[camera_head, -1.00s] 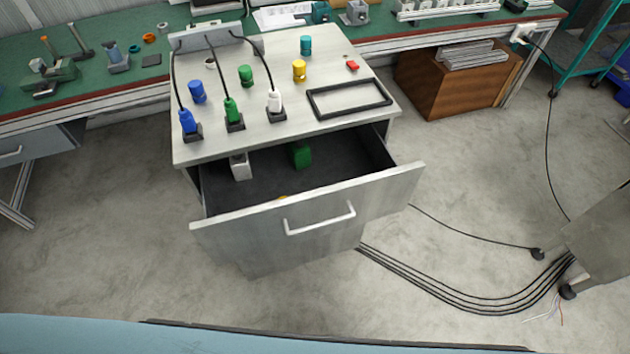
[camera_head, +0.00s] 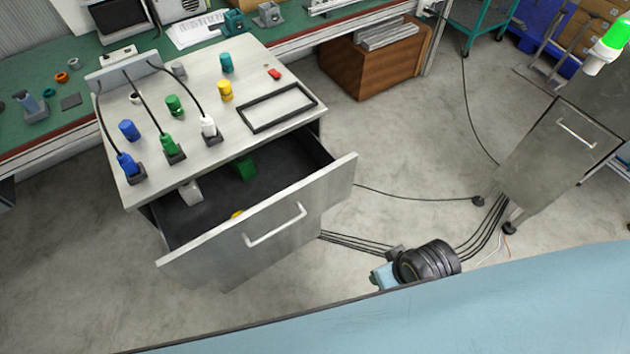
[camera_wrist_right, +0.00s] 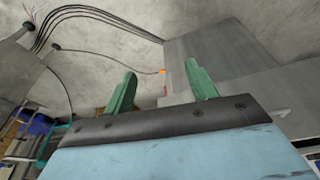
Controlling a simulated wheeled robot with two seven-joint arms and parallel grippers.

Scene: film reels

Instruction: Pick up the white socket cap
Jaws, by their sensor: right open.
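A white plug-shaped piece (camera_head: 208,127) stands in a dark socket on the cabinet top (camera_head: 200,90), with a black cable on it. A small pale ring-like piece (camera_head: 135,98) sits near the back left of the top. A pale block (camera_head: 190,193) is inside the open drawer (camera_head: 300,205). I cannot tell which of these is the white socket cap. My right gripper (camera_wrist_right: 160,80) is open, its two green fingers apart with nothing visible held. My left gripper is not in view.
Blue (camera_head: 128,130), green (camera_head: 173,105), yellow (camera_head: 225,91) and teal (camera_head: 226,62) cylinders and a black frame (camera_head: 277,107) are on the cabinet top. A green block (camera_head: 245,168) is in the drawer. Black cables (camera_head: 355,240) cross the floor to the right.

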